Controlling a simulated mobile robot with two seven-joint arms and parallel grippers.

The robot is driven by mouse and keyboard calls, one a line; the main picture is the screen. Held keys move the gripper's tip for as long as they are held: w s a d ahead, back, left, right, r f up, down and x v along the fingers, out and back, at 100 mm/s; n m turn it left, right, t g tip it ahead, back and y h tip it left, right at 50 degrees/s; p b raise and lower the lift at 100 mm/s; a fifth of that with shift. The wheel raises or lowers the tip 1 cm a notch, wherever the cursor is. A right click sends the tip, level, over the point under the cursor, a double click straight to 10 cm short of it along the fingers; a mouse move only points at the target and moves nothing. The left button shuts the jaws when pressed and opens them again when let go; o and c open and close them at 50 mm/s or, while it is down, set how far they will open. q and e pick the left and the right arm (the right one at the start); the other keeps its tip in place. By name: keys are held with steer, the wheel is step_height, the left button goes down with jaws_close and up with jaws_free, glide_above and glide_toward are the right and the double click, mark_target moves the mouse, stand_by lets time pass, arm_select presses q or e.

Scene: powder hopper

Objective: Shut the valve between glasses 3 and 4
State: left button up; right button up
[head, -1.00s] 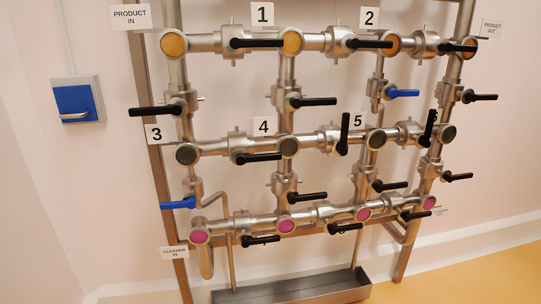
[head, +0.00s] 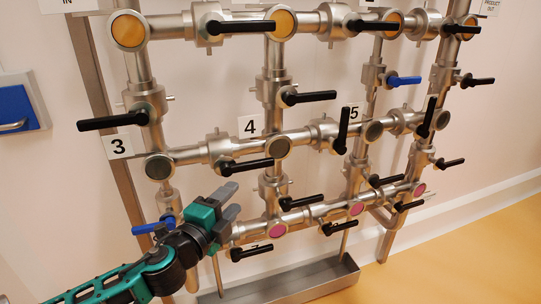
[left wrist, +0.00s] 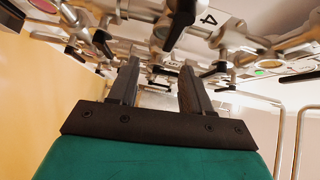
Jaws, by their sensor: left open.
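Dark glass 3 (head: 158,166) and dark glass 4 (head: 278,147) sit on the middle pipe in the head view, with number plates 3 (head: 118,146) and 4 (head: 249,125) by them. The valve (head: 221,147) between them has a black lever (head: 246,167) lying roughly along the pipe, pointing right. My left gripper (head: 230,202) is open and empty, below this lever and apart from it in the picture. The left wrist view shows its two spread fingers (left wrist: 158,85) with nothing between them and plate 4 (left wrist: 208,19) above. My right gripper is not in view.
A blue lever (head: 154,228) is close to my left arm. A metal trough (head: 300,281) lies below. Yellow floor is free at right.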

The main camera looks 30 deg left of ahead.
mark_target(257, 167)
arm_select(q)
steer(key=shift+m, duration=0.4)
steer(key=w, duration=0.4)
steer(key=w+r+p, duration=0.1)
steer(key=w, duration=0.4)
steer(key=w+a, duration=0.1)
steer(key=w, duration=0.3)
steer(key=shift+w+r, duration=0.3)
steer(key=shift+w, duration=0.1)
jaws_close()
